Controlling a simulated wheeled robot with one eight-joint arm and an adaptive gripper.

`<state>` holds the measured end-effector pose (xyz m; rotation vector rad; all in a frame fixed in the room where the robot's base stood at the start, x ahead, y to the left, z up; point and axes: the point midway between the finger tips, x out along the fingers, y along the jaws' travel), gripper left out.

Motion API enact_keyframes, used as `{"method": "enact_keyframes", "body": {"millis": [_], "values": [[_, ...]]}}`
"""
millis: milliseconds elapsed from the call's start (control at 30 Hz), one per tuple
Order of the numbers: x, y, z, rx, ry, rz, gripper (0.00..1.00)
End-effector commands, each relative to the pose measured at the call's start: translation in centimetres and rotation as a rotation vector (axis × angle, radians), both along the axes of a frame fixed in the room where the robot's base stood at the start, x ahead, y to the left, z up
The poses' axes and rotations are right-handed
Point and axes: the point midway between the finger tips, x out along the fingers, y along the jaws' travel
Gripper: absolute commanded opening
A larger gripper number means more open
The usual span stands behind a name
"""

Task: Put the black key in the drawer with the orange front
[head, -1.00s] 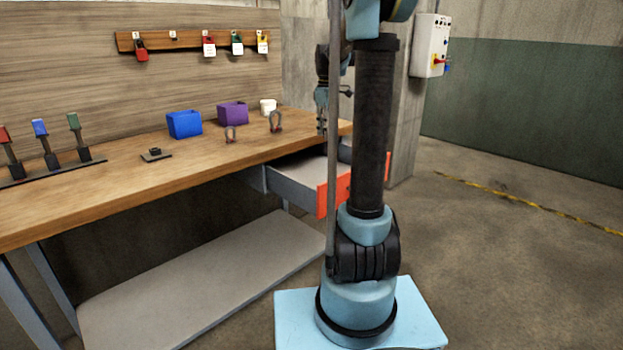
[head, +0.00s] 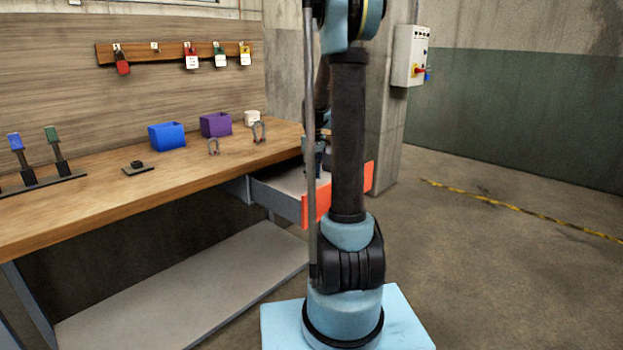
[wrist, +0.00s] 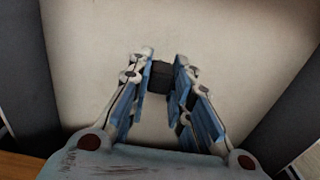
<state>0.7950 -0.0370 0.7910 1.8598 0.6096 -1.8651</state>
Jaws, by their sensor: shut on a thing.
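The drawer (head: 277,201) with the orange front (head: 367,179) is pulled open under the right end of the bench. Its pale floor (wrist: 100,40) fills most of the wrist view, with dark side walls at left and right. My gripper (wrist: 164,88) is shut on the black key (wrist: 160,72), a small dark block between the fingertips. It points down over the drawer floor; whether the key touches the floor I cannot tell. In the head view my arm column hides most of the gripper and the key.
The bench top (head: 100,185) holds a blue bin (head: 167,136), a purple bin (head: 215,125), a white cup (head: 252,118), two shackles and a small dark base (head: 137,167). Padlocks hang on a wall rack (head: 140,53). The drawer floor in the wrist view looks clear.

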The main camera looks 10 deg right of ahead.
Motion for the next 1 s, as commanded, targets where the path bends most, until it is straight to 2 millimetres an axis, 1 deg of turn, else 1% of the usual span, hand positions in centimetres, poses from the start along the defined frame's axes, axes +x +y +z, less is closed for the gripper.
{"method": "enact_keyframes", "body": {"millis": [33, 133, 500, 533, 567, 600, 1000], "values": [[0.0, 0.0, -0.7, 0.0, 0.0, 0.0, 0.01], [0.0, 0.0, -1.4, 0.0, 0.0, 0.0, 0.01], [0.0, 0.0, -1.7, 0.0, 0.0, 0.0, 0.01], [0.0, 0.0, -1.7, 0.0, 0.0, 0.0, 0.24], [0.0, 0.0, -1.7, 0.0, 0.0, 0.0, 0.31], [0.0, 0.0, -1.7, 0.0, 0.0, 0.0, 0.4], [0.0, 0.0, -1.4, 0.0, 0.0, 0.0, 0.4]]}}
